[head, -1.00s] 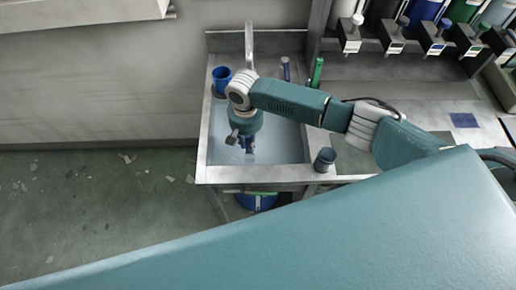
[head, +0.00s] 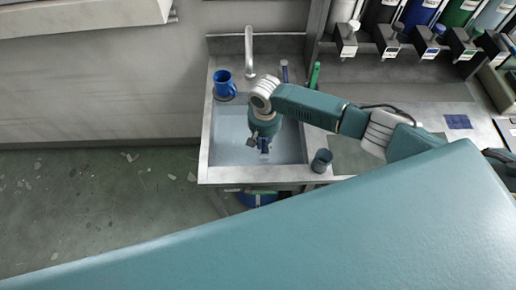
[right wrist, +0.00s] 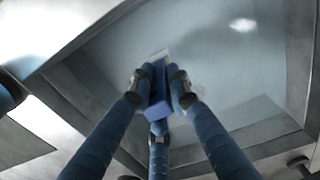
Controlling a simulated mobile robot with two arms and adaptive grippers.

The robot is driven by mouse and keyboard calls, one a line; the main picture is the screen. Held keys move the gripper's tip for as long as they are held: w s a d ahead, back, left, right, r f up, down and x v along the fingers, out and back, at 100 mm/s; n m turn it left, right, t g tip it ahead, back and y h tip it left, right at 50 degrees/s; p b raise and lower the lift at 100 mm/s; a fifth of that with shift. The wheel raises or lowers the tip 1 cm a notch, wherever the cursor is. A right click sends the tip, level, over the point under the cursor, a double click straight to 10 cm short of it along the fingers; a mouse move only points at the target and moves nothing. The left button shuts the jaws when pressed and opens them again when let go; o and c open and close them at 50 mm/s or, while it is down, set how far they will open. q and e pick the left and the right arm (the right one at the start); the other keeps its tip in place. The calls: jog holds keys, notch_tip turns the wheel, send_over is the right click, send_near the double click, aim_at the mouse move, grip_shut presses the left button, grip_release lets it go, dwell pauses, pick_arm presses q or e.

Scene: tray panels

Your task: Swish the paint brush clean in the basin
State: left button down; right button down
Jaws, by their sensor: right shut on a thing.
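The paint brush (right wrist: 158,92) is a blue piece with a paler tip, held between the fingers of my right gripper (right wrist: 156,88) in the right wrist view. In the head view my right gripper (head: 263,147) hangs down over the right half of the basin (head: 204,150), and only a little blue shows at its fingers. The basin is a grey metal sink holding pale blue-grey water (head: 230,140). The brush points down toward the water; I cannot tell whether its tip is under the surface. My left gripper is not in view.
A blue mug (head: 224,83) stands at the basin's back left, beside the faucet (head: 249,52). A dark cup (head: 321,160) stands on the right rim. A green-handled tool (head: 314,75) lies behind my arm. Paint dispensers (head: 390,45) line the back right.

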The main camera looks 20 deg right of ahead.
jog(key=shift+w+a, duration=0.8)
jog(key=shift+a, duration=1.85)
jog(key=shift+s+d+p, duration=0.3)
jog(key=shift+d+p, duration=0.05)
jog(key=shift+d, duration=0.65)
jog(key=shift+s+d+p, duration=0.25)
jog(key=shift+d+p, duration=0.15)
jog(key=shift+d, duration=0.55)
jog(key=shift+s+d+p, duration=0.3)
jog(key=shift+d+p, duration=0.05)
jog(key=shift+d, duration=0.65)
jog(key=shift+r, duration=5.05)
